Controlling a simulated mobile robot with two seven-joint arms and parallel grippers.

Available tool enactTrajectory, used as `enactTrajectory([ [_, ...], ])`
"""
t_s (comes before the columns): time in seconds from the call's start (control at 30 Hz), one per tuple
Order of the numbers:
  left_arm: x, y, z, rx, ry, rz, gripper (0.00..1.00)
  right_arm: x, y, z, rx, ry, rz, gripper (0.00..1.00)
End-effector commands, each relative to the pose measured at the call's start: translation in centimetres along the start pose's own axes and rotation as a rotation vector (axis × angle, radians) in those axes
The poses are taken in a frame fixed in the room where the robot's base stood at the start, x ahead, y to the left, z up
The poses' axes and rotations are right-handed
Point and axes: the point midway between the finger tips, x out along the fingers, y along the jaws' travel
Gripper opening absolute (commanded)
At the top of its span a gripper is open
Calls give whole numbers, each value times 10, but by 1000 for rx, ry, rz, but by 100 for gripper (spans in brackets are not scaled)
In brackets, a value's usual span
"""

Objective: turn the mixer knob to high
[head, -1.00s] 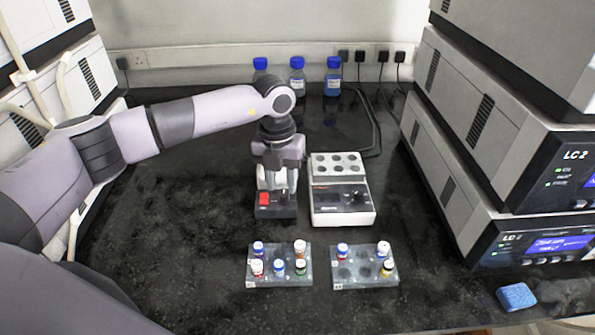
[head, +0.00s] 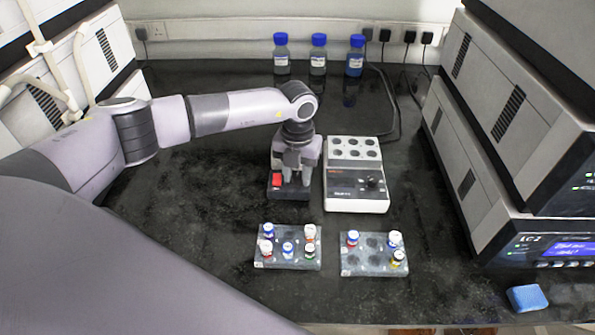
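A small dark device with a red switch (head: 278,182), apparently the mixer, stands mid-bench. My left gripper (head: 293,182) points down over it, with its two fingers apart and the tips close above or at the top of its base. The gripper covers most of the device, and I cannot see a knob on it or whether the fingers touch one. Right beside it stands a white block unit (head: 338,203) with six wells and a dark round knob (head: 372,182) on its front panel. My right gripper is not in view.
Two racks, left (head: 284,265) and right (head: 372,270), hold small capped vials in front. Several blue-capped bottles (head: 318,60) stand at the back. Large LC units (head: 520,165) rise at right, with a blue sponge (head: 527,298) in front. Bench left of the device is clear.

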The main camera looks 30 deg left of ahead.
Motion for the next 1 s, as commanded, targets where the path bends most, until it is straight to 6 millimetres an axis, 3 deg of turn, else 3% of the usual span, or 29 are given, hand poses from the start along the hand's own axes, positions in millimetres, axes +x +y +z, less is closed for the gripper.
enactTrajectory([
  [0.1,0,0,0,0,0,0,37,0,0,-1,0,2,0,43],
  [0.2,0,0,0,0,0,0,4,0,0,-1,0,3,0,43],
  [0.23,0,0,0,0,0,0,0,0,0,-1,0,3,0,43],
  [0.67,0,0,0,68,0,0,0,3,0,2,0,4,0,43],
  [1.0,1,0,0,327,-1,-2,0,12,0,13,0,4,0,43],
])
